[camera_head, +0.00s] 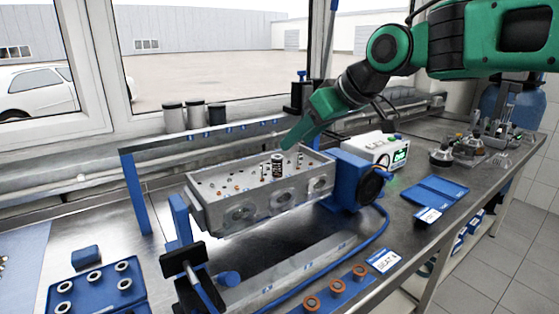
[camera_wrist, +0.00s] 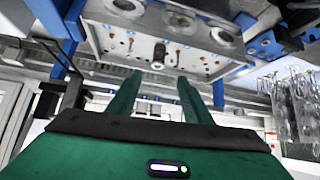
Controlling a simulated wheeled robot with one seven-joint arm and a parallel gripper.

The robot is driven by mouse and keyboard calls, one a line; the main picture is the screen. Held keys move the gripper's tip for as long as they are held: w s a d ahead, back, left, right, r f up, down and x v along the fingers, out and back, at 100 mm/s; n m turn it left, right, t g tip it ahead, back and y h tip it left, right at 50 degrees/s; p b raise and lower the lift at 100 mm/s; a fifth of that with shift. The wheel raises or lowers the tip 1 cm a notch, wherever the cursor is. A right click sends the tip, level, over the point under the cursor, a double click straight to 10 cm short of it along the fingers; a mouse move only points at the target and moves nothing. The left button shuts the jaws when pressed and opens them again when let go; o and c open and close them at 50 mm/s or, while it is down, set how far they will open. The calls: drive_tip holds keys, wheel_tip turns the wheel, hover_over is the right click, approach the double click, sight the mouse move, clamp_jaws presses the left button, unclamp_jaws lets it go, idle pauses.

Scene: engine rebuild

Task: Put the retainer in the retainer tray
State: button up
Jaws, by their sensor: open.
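My gripper (camera_head: 292,142) is above the far side of the grey engine block (camera_head: 207,215), pointing down and left. In the wrist view my gripper (camera_wrist: 160,77) shows two green fingers apart, with nothing between them. A dark spring-like cylinder (camera_head: 278,165) stands upright on the block, just below and left of the fingers. It also shows in the wrist view (camera_wrist: 158,55), beyond the fingertips. I cannot make out the retainer for sure; small parts dot the block's top. A flat blue tray (camera_head: 435,190) lies on the right bench, but I cannot read its label.
A blue tray with several pale rings (camera_head: 97,275) is at the front left. A blue strip with orange rings (camera_head: 340,290) lies by the "SEAT A" card (camera_head: 384,260). A blue stand (camera_head: 352,180) and a white display box (camera_head: 372,150) stand right of the block.

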sight(277, 159)
drive_tip(key=shift+w+x, duration=0.15)
drive_tip(key=shift+x, duration=2)
drive_tip(key=shift+w+x, duration=0.15)
drive_tip(key=shift+x, duration=2)
drive_tip(key=shift+d+r, duration=0.1)
drive_tip(key=shift+d, duration=0.1)
clamp_jaws()
drive_tip(key=shift+r, duration=0.1)
